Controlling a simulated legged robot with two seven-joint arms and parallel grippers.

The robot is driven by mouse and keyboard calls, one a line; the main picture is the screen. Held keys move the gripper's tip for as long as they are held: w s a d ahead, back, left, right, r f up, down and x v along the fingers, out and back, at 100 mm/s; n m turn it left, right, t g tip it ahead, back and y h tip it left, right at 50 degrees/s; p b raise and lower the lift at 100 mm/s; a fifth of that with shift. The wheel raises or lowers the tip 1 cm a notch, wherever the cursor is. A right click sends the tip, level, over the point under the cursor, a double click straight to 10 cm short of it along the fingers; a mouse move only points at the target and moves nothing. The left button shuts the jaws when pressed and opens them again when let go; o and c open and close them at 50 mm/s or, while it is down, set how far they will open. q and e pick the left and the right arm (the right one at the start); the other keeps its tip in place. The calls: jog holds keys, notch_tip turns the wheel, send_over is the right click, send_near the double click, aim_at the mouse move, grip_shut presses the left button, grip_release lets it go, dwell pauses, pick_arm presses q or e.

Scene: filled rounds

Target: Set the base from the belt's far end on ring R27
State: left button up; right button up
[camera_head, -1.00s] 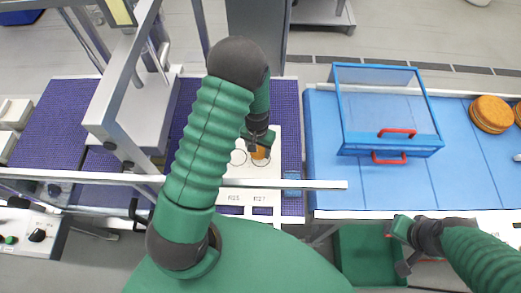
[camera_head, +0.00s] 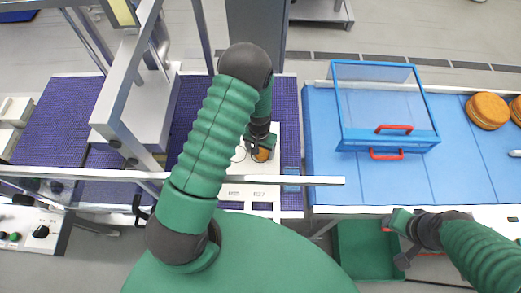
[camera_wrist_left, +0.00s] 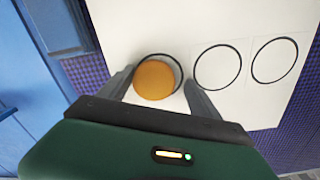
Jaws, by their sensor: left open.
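A round orange-brown base (camera_wrist_left: 154,80) lies over the end ring of a white card (camera_wrist_left: 208,22) in the left wrist view. The ring's black line shows past its upper and right edge, so it looks a little off centre. In the head view the base (camera_head: 261,155) is partly hidden by my left gripper (camera_head: 261,149), above the R27 label. The two fingers of my left gripper (camera_wrist_left: 157,88) stand apart on either side of the base. I cannot tell whether either touches it. My right gripper (camera_head: 396,241) hangs at the front edge, low right, its jaws unclear.
Two empty rings (camera_wrist_left: 218,67) lie beside the base. A purple mat (camera_head: 291,125) surrounds the card. A blue belt (camera_head: 455,180) bears filled rounds (camera_head: 487,111) and a clear cover with red handles (camera_head: 388,105). A metal rail (camera_head: 325,181) crosses in front. A green bin (camera_head: 365,250) stands below.

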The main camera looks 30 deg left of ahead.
aim_at(261, 150)
pick_arm(q)
jog(key=shift+w+d, duration=0.1)
jog(key=shift+d, duration=0.15)
pick_arm(e)
jog(key=shift+w+d+f, duration=0.1)
jog(key=shift+d+f, duration=0.05)
jog(key=shift+d, duration=0.2)
pick_arm(q)
jog(key=shift+a, duration=0.15)
pick_arm(e)
jog(key=shift+a, duration=0.2)
pick_arm(q)
jog(key=shift+r, duration=0.15)
jog(key=shift+w+r, duration=0.1)
jog(key=shift+r, duration=0.2)
notch_tip(261, 150, up, 11)
jog(key=b, duration=0.3)
jog(key=shift+r, duration=0.15)
pick_arm(e)
jog(key=x, duration=0.2)
jog(key=shift+s+d+f, duration=0.1)
jog(key=shift+s+f, duration=0.1)
jog(key=shift+f, duration=0.3)
jog(key=shift+w, duration=0.1)
